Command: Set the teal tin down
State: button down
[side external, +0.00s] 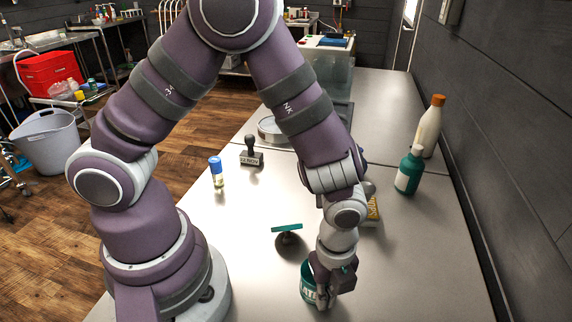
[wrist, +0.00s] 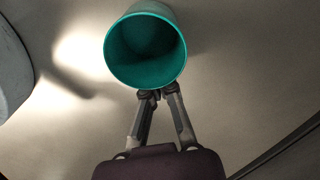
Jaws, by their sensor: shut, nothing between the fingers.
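The teal tin (side external: 307,291) with white lettering is at the near part of the grey worktop in the side view, partly hidden by my gripper (side external: 322,300). In the wrist view the teal tin (wrist: 146,52) shows its open, empty-looking mouth toward the camera. My gripper (wrist: 158,92) has its fingertips together at the tin's near rim, with nothing between them. The fingers are beside the tin wall, not around it; I cannot tell whether they touch it. The tin appears to stand on the worktop.
A blue-capped vial (side external: 217,171), a stamp (side external: 251,153), a teal bottle (side external: 408,171) and an orange-capped bottle (side external: 430,127) stand farther back. A yellow item (side external: 373,211) is partly behind my arm. The right front worktop is clear.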

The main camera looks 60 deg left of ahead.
jog(key=a, duration=0.4)
jog(key=shift+w, duration=0.4)
jog(key=d, duration=0.2)
jog(key=s+d, duration=0.1)
jog(key=d, duration=0.1)
jog(key=shift+d+r, duration=0.15)
notch_tip(320, 180, up, 10)
